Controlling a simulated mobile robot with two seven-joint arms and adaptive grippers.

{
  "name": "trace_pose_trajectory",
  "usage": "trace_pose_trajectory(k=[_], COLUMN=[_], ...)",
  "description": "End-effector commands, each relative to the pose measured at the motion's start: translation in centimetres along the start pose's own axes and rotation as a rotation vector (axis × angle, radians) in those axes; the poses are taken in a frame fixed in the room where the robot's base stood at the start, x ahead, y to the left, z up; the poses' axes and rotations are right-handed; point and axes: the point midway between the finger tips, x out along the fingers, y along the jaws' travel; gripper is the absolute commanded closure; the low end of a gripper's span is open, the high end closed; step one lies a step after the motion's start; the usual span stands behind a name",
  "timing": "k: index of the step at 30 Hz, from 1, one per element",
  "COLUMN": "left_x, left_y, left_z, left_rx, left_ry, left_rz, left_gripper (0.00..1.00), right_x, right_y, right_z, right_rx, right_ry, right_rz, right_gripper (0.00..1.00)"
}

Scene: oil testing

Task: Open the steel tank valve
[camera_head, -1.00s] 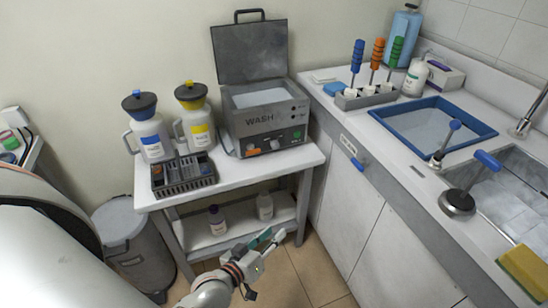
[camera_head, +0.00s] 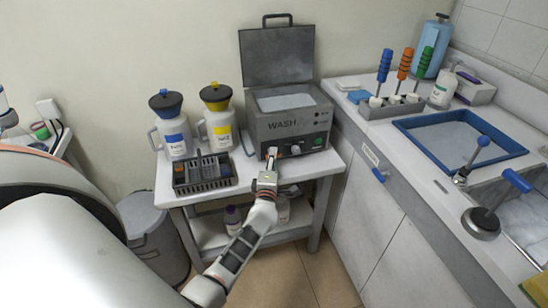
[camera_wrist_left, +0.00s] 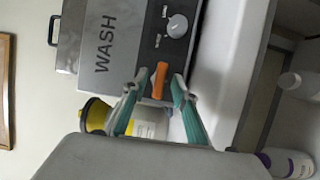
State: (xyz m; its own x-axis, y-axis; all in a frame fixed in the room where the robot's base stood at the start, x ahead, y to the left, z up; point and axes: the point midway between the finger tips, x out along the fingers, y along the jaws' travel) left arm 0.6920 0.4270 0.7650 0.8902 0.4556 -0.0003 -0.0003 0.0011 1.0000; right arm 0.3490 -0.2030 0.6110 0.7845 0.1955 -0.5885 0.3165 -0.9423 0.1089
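The steel tank marked WASH (camera_head: 262,131) stands on the white side table with its lid raised. Its orange valve handle (camera_wrist_left: 160,80) sticks out from the front panel in the left wrist view; in the head view my gripper largely covers it. My left gripper (camera_head: 271,158) is at the front of the tank. In the wrist view its teal-padded fingers (camera_wrist_left: 159,78) are open, one tip on each side of the handle, with small visible gaps. Whether either finger touches it, I cannot tell. My right gripper is not in view.
On the tank panel are a white dial (camera_wrist_left: 177,26) and a green button (camera_head: 318,140). Blue-capped (camera_head: 172,128) and yellow-capped jugs (camera_head: 217,118) and a dark rack (camera_head: 204,186) stand left of the tank. The counter (camera_head: 400,150) is at the right, a bin (camera_head: 150,240) at the left.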

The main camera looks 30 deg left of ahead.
Motion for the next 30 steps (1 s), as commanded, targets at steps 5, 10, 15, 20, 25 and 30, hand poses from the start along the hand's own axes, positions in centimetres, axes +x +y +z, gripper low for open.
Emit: trace_pose_trajectory(k=[5,10,15,20,25,30], left_x=[1.4,1.7,1.7,1.7,1.7,1.6], left_y=[-0.1,0.0,0.0,0.0,-0.1,-0.4], left_z=[0.0,0.0,0.0,0.0,0.0,0.0], left_rx=[0.001,0.001,0.001,0.001,-0.001,-0.03], left_ry=[-0.001,-0.001,-0.001,-0.001,-0.001,-0.002], left_rz=[-0.002,-0.001,-0.001,-0.001,0.0,0.012], left_gripper=[0.72,0.72,0.8,1.0,1.0,1.0], right_x=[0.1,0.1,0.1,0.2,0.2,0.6], right_y=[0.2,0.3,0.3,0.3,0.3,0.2], right_z=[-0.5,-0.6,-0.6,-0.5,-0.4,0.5], right_rx=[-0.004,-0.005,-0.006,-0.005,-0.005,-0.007], right_ry=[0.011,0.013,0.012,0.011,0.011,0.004], right_rz=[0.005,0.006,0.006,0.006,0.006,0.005], right_gripper=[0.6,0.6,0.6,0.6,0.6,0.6])
